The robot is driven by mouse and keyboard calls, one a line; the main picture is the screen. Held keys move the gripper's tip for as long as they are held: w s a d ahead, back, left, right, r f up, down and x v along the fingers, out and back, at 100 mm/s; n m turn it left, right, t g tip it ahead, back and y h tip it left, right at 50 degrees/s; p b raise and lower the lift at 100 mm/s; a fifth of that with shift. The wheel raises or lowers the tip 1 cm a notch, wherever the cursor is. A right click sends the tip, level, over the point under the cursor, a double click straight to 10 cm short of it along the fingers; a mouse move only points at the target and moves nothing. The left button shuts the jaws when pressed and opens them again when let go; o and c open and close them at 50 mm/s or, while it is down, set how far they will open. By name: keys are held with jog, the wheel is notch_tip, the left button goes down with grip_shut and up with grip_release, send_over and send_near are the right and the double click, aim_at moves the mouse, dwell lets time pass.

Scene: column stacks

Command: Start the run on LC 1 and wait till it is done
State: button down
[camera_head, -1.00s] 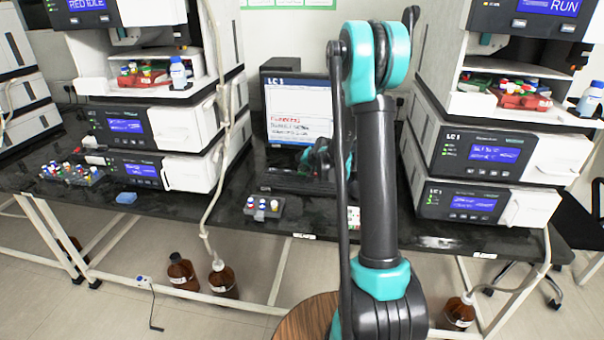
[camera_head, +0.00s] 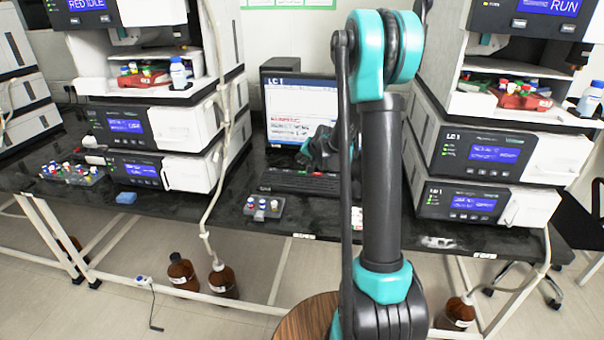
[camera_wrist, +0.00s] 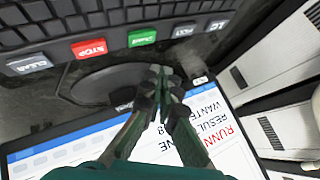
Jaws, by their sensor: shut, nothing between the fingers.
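The LC 1 stack (camera_head: 480,143) stands on the right, its modules marked LC 1. The top display (camera_head: 548,5) of this stack reads RUN. The monitor (camera_head: 300,92) is headed LC 1 and carries a red line of text; in the wrist view the screen (camera_wrist: 90,150) shows the red word as RUNN, partly covered. The keyboard (camera_head: 290,182) lies before the monitor. The wrist view shows its green key (camera_wrist: 142,38) and red STOP key (camera_wrist: 90,48). My gripper (camera_wrist: 165,78) is shut and empty, between keyboard and screen, apart from the keys; it also shows in the head view (camera_head: 322,150).
A left stack (camera_head: 150,140) has a top display reading RED IDLE (camera_head: 87,5). A small vial rack (camera_head: 263,207) sits on the bench left of my arm. Brown bottles (camera_head: 222,282) stand on the floor below. A tube hangs down beside the left stack.

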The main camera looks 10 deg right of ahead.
jog(key=shift+r, duration=1.3)
